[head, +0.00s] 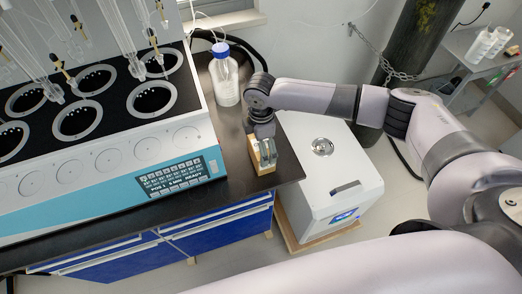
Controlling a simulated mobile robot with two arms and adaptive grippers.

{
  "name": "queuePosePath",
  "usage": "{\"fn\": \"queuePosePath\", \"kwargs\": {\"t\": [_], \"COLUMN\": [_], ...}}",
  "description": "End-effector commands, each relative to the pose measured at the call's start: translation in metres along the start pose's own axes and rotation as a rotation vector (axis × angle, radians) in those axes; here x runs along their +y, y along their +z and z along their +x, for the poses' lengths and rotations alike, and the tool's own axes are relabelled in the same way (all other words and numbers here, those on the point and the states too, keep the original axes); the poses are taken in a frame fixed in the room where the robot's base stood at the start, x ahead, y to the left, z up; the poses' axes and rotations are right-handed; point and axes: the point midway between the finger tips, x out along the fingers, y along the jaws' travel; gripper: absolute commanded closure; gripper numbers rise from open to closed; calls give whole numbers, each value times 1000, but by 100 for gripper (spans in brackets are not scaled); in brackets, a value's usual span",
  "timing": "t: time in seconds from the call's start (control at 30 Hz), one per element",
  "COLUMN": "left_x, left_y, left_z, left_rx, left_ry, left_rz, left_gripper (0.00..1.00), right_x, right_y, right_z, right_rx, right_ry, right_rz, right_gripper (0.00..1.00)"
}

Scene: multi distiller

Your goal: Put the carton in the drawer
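A small tan carton (254,160) stands on the dark bench top near its right front corner. My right gripper (265,154) points down at the carton, with its grey fingers at the carton's sides. The fingers overlap the carton, and I cannot tell whether they are pressed on it. Blue drawers (222,236) with pale handle strips are under the bench's front edge and look shut. My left gripper is out of view.
A large white and blue multi-well distiller (105,185) fills the bench's left side. A blue-capped bottle (225,85) stands behind the carton. A white box unit (335,185) is on the floor right of the bench. A chained dark cylinder (420,40) is behind.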

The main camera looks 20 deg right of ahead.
Motion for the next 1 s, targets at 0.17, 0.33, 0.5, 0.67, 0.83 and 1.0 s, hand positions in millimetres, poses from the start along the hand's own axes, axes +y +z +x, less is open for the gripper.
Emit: {"fn": "queuePosePath", "kwargs": {"t": [0.17,0.33,0.5,0.67,0.83,1.0], "left_x": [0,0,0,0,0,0], "left_y": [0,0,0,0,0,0], "left_z": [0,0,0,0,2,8], "left_rx": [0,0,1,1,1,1], "left_ry": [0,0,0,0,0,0], "left_rz": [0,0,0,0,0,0], "left_gripper": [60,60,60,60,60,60], "right_x": [0,0,0,0,1,2], "right_y": [0,0,0,0,0,0], "right_z": [0,0,-1,-2,-12,-39], "right_rx": [0,0,0,0,0,2], "right_ry": [0,0,0,1,2,4], "right_rz": [0,0,0,0,0,-1], "right_gripper": [23,35,44,44,44,44]}}
